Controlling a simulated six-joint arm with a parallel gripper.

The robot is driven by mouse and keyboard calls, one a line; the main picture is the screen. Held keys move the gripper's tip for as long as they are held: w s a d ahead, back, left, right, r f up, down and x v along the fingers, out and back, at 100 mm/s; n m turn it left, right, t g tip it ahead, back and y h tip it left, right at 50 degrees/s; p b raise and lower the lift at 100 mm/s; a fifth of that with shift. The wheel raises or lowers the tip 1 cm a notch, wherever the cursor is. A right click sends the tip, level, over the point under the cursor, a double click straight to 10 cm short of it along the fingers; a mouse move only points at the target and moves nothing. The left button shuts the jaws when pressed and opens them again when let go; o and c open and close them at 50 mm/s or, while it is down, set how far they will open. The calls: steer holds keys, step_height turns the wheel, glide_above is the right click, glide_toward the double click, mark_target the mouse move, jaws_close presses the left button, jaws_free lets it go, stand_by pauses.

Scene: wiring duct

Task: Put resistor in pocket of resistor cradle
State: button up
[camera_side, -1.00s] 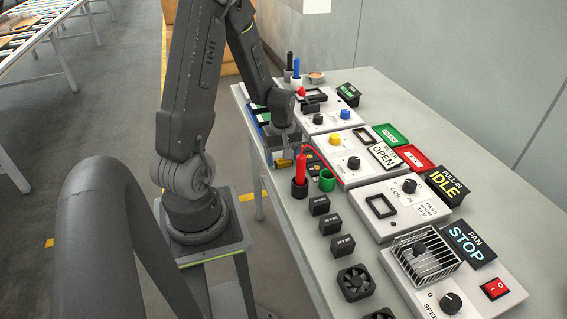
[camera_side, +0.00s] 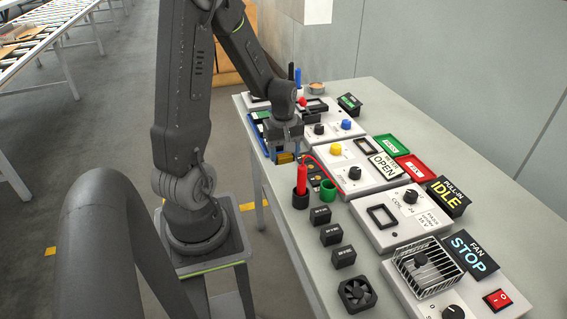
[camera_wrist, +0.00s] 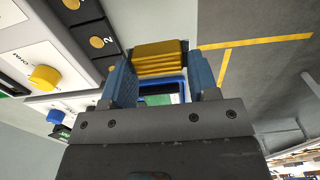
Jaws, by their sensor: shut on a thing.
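My gripper (camera_wrist: 163,72) has blue fingers and is shut on a gold ribbed block, the resistor (camera_wrist: 160,57), gripped by its two ends. In the side view my gripper (camera_side: 285,152) holds the resistor (camera_side: 285,158) above the near-left edge of the table. A black block with round gold pads and printed digits (camera_wrist: 85,30) lies left of the resistor in the wrist view, apart from it. It shows partly in the side view (camera_side: 316,171), to the right of my gripper. I cannot tell whether this is the resistor cradle; no empty pocket is clearly visible.
A red probe (camera_side: 302,178) stands in a black cup, beside a green cup (camera_side: 356,186). Several black blocks and a fan (camera_side: 357,288) line the front edge. White panels with knobs stand behind. A blue-edged tray (camera_side: 256,136) lies behind my gripper.

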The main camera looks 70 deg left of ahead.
steer(key=w+a+r+m, duration=0.6)
steer(key=w+r+m, duration=0.2)
steer(key=w+m, duration=0.25)
steer(key=m, duration=0.8)
glide_above(368, 146)
steer(key=shift+n, duration=0.25)
step_height(368, 146, down, 6)
steer(key=shift+s+d+r, duration=0.1)
steer(key=shift+f, duration=2)
